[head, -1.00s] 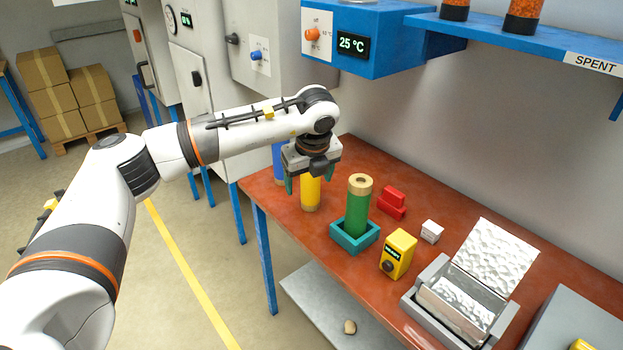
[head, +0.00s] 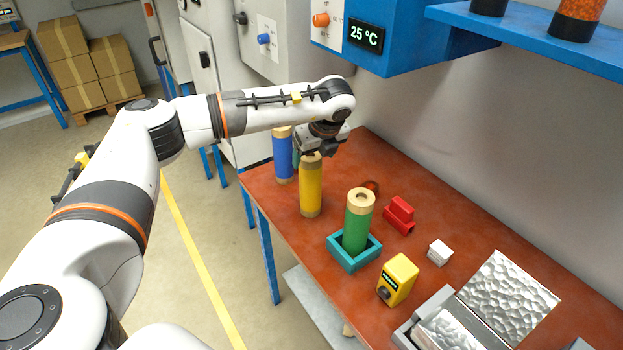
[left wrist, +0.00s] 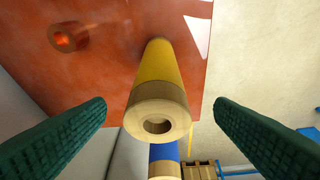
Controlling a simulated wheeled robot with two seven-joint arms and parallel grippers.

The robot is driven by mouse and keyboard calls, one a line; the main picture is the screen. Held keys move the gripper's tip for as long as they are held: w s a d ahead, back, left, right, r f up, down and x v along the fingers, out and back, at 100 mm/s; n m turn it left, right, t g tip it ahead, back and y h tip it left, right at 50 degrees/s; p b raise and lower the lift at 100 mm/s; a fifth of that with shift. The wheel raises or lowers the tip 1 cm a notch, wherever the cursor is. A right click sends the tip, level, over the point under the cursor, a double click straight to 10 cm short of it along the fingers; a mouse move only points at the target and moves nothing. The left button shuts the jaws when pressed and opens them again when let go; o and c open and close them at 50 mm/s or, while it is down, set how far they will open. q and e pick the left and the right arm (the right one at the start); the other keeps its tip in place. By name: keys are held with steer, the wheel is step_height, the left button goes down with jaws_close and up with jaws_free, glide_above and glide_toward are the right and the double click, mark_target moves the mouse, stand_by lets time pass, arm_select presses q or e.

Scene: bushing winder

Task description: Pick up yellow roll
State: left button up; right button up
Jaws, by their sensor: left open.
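The yellow roll (head: 311,190) stands upright on the red-brown table, with tan ends. In the left wrist view the yellow roll (left wrist: 157,75) shows end-on, its tan ring and hole facing the camera. It lies between my two dark green fingers, with a gap on each side. My left gripper (head: 313,153) is open and empty at the top of the yellow roll in the head view. One finger is mostly hidden there. My right gripper is not in view.
A blue roll (head: 283,155) stands just behind. A green roll (head: 356,222) stands in a teal square holder (head: 341,258) to the right. A copper-coloured ring (left wrist: 68,37), a red block (head: 399,214) and a yellow device (head: 398,279) are on the table (head: 270,196). A blue cabinet (head: 400,50) overhangs behind.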

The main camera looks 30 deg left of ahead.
mark_target(310, 185)
arm_select(q)
steer(key=shift+a+f, duration=0.2)
steer(key=shift+f, duration=0.25)
steer(key=shift+w+f, duration=0.2)
steer(key=shift+f, duration=0.1)
steer(key=shift+w+a+f+p, duration=0.2)
steer(key=shift+f+p, duration=0.1)
steer(key=shift+p, duration=0.2)
steer(key=p+x, duration=0.2)
steer(key=x, duration=0.1)
steer(key=shift+a+f, duration=0.2)
steer(key=shift+a, duration=0.05)
steer(key=shift+w+a+f, duration=0.15)
steer(key=shift+a+f, duration=0.05)
steer(key=shift+f, duration=0.3)
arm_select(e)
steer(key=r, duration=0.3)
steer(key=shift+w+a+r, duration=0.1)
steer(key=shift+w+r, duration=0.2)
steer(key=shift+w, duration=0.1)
